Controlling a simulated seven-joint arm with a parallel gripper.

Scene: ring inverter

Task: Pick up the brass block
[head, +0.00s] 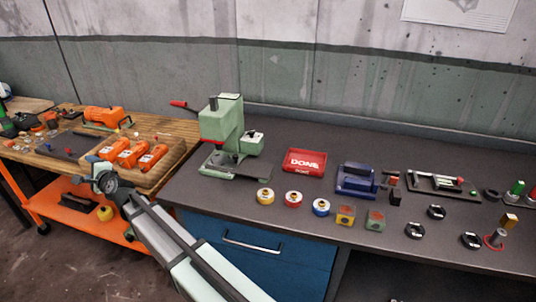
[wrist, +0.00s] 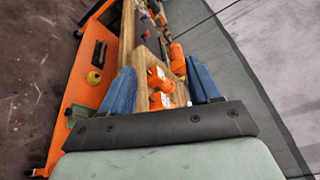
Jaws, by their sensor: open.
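A small brass-coloured block (head: 510,221) stands at the far right of the dark bench in the head view, behind a grey peg with a red ring at its base. It does not show in the wrist view. My gripper (head: 92,170) is at the left in the head view, over the orange cart and far from the block. In the wrist view my gripper (wrist: 160,80) has its two blue fingers spread apart, with nothing held between them. Orange tools on the cart show beyond the gap.
The orange cart (head: 80,222) has a wooden top with orange tools (head: 130,153). A green press (head: 222,135), red tray (head: 305,162), blue fixture (head: 355,180), several round pieces and two coloured cubes (head: 345,215) stand on the bench (head: 440,262). Black rings (head: 471,241) lie near the block.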

